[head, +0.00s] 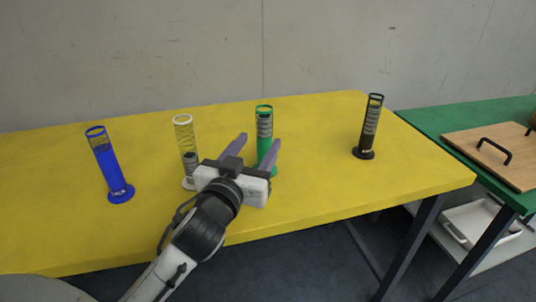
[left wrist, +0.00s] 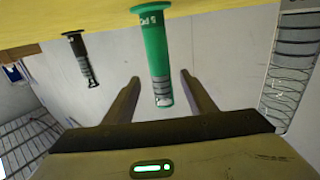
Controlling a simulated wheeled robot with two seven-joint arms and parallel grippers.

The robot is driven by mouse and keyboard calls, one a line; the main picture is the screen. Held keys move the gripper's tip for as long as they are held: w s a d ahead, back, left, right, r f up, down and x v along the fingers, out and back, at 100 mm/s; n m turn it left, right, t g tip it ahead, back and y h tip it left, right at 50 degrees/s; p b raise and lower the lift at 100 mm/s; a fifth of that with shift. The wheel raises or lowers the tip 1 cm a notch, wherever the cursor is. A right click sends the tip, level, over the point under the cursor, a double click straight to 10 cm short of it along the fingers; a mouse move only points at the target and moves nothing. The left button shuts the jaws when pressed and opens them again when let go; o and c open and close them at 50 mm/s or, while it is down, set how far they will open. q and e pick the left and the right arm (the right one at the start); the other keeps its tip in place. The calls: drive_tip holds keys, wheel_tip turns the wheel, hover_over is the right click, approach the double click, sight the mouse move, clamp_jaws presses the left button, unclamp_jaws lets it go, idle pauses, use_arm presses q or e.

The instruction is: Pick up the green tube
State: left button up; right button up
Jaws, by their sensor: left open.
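My right gripper is in neither view.
A blue tube (head: 107,163) stands at the left. A clear pale-rimmed tube (head: 184,135) stands close left of my gripper, its base partly hidden. A black tube (head: 369,125) stands at the right. A green table (head: 430,122) with a wooden board (head: 500,150) adjoins on the right.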

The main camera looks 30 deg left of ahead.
use_arm(q)
drive_tip(key=x, duration=0.9)
drive_tip(key=shift+w+f, duration=0.1)
drive_tip(key=shift+c, duration=0.4)
clamp_jaws()
